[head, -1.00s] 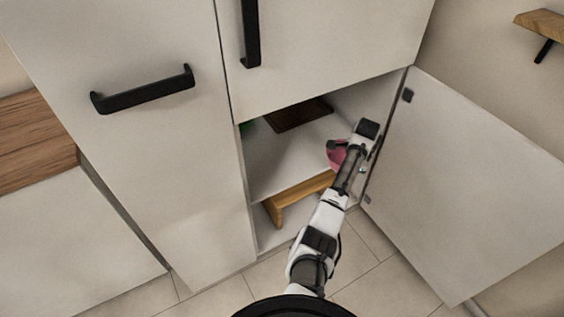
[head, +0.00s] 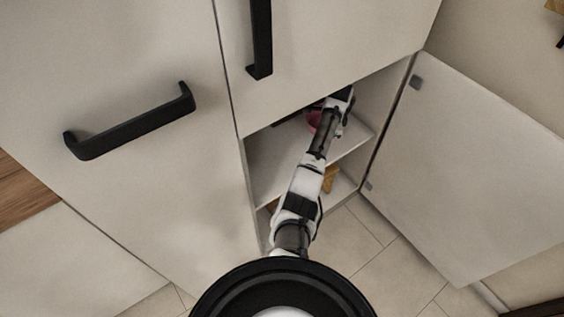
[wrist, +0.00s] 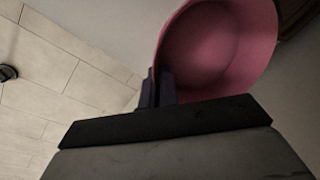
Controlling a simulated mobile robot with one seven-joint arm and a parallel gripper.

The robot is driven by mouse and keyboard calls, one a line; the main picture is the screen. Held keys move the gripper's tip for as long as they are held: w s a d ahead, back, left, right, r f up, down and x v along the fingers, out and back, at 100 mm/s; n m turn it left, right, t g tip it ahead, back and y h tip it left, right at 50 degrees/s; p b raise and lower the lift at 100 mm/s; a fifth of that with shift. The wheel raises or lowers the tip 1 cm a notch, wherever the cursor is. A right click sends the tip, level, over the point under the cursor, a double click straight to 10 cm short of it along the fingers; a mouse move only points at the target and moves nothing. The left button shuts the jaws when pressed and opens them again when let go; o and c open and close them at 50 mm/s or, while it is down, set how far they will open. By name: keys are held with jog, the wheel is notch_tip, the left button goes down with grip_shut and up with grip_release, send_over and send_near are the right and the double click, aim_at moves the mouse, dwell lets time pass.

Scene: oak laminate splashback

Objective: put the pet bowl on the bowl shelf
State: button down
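The pet bowl is pink and round; in the head view only a small part of the bowl (head: 313,121) shows beside my arm, inside the open cabinet. In the wrist view the bowl (wrist: 218,48) is large, with its hollow side facing the camera. My gripper (wrist: 160,88) has its dark fingers at the bowl's near rim and looks shut on it. In the head view my gripper (head: 338,104) is inside the cabinet, above the upper shelf board (head: 272,168). I cannot tell whether the bowl touches the shelf.
The cabinet door (head: 470,160) stands open at the right. A wooden piece (head: 330,179) shows below the shelf board, mostly behind my arm. A dark brown thing (wrist: 299,14) is at the wrist view's top right corner. The shelf's front left is clear.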

jog(key=p, duration=0.5)
send_over(285, 174)
jog(key=shift+s+d+f, duration=0.1)
jog(key=shift+s+f, duration=0.1)
jog(key=shift+f, duration=0.4)
jog(key=shift+s+f, duration=0.15)
jog(key=shift+f, duration=0.45)
jog(key=x, duration=0.3)
jog(key=shift+s+f, duration=0.25)
jog(key=shift+f, duration=0.25)
jog(key=shift+s+f+p, duration=0.15)
jog(key=shift+f+p, duration=0.15)
jog(key=shift+p, duration=0.15)
jog(key=c, duration=2)
grip_release()
jog(key=o, duration=0.4)
jog(key=shift+c, duration=0.2)
jog(key=v, duration=0.7)
jog(key=shift+r+b, duration=0.3)
